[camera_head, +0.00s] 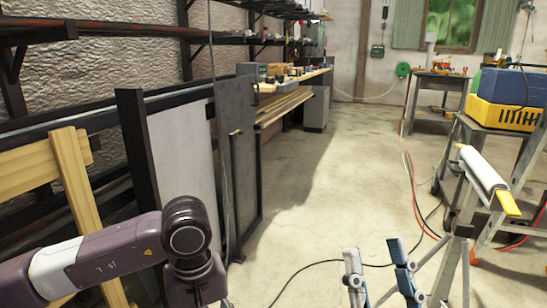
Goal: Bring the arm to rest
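My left arm (90,262), purple with a white band, comes in from the lower left. Its dark round wrist joint (188,238) is in front of the panel rack. The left gripper itself is not seen; the arm runs out of the picture at the bottom. My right gripper (379,272) is at the bottom, right of the middle. The rest of the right arm is out of the picture.
A rack with upright panels (183,150) and pale wooden boards (72,180) stands close to my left arm. A roller stand (484,178) is right of my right gripper. A cart carries a yellow box (500,113). Cables lie on the concrete floor (330,205), which is otherwise clear mid-picture.

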